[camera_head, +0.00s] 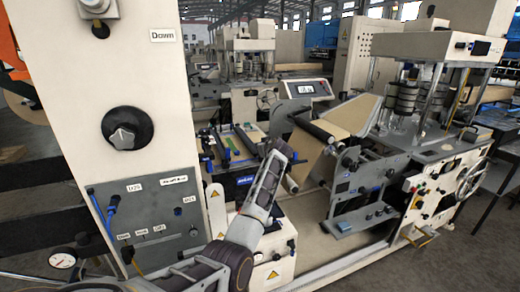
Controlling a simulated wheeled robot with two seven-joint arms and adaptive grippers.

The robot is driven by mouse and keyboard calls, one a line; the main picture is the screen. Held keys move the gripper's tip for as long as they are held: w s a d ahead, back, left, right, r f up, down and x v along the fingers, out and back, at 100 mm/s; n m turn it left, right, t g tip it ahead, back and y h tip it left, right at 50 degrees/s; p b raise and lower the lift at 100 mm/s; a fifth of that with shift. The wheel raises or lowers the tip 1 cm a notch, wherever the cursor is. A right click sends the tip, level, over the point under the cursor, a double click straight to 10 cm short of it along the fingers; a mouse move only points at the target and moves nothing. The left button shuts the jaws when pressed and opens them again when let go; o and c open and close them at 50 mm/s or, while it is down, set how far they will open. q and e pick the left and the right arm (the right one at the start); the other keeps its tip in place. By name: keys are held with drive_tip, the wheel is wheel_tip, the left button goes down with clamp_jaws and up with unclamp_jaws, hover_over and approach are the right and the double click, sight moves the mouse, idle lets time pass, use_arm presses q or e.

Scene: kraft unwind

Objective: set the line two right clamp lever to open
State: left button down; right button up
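I cannot single out the line two right clamp lever for certain. A grey control panel (150,222) at the lower left bears small labels, a row of small controls and a blue fitting (111,210) near its left side. My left arm enters from the lower left and bends upward in front of the machine. Its far end (279,152) is near the roller and brown web; no separate fingers can be made out there, so its opening is unclear. My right gripper is not in view.
A large black knob (125,129) sits above the panel, below a "Down" label (163,35). A brown paper web (318,152) runs over rollers at centre. A control box with a handwheel (471,178) stands at right. Grey floor is open at lower right.

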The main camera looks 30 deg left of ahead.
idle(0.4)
use_arm(q)
drive_tip(key=c, duration=1.6)
unclamp_jaws()
drive_tip(key=shift+w+d, duration=0.1)
drive_tip(key=shift+c, duration=0.2)
drive_tip(key=shift+d, duration=0.15)
drive_tip(key=v, duration=1.1)
drive_tip(key=shift+s+d, duration=0.25)
drive_tip(key=shift+s, duration=0.05)
drive_tip(key=shift+r, duration=0.15)
